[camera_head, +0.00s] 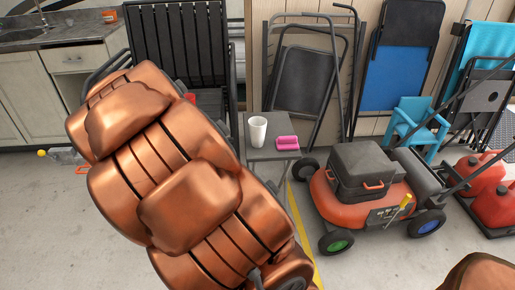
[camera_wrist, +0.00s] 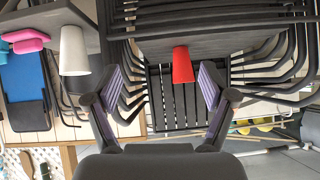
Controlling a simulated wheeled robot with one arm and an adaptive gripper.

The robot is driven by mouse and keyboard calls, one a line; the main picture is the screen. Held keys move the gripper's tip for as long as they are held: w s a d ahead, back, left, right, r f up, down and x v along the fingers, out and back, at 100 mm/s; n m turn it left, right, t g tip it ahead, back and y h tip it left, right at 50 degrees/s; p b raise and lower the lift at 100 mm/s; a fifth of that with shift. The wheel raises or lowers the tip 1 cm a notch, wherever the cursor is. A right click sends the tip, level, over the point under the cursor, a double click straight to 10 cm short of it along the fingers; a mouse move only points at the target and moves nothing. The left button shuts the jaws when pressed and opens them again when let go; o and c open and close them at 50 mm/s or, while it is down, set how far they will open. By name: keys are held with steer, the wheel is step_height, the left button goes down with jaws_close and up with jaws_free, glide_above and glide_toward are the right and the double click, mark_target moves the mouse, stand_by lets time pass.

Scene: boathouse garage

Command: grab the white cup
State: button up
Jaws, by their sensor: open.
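The white cup (camera_head: 257,131) stands upright on a small grey side table (camera_head: 262,154), left of a pink object (camera_head: 286,142). The wrist view looks upside down; there the white cup (camera_wrist: 74,52) shows at upper left, outside my gripper's fingers. My gripper (camera_wrist: 158,88) is open and empty, its two fingers spread wide. A red cup (camera_wrist: 182,66) appears between the fingers in the picture, apparently beyond them on a dark slatted chair. In the head view my copper arm hides the gripper and most of the red cup (camera_head: 191,97).
A dark slatted chair (camera_head: 180,40) stands left of the side table. Folded chairs (camera_head: 303,80) lean on the wall behind it. An orange mower (camera_head: 335,205) stands at right, with red fuel cans (camera_head: 480,178) farther right. Some floor in front is clear.

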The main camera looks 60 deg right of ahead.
steer(key=s+d+f+m+g+h+b, duration=0.1)
steer(key=d+f+m+h+b, duration=0.15)
steer(key=d, duration=0.45)
steer(key=s+d+f+m+h+b, duration=0.1)
steer(key=d+f+h+b, duration=0.2)
steer(key=d, duration=0.4)
steer(key=m+g+h+b, duration=0.1)
steer(key=g+h+b, duration=0.1)
steer(key=h+b, duration=0.25)
glide_toward(258, 121)
steer(key=s+d+r, duration=0.1)
steer(key=r, duration=0.1)
steer(key=shift+f+b+x, duration=0.2)
steer(key=shift+b+x, duration=0.25)
steer(key=shift+x, duration=2.7)
steer(key=shift+c, duration=0.3)
steer(key=c, duration=1)
steer(key=shift+r, duration=0.1)
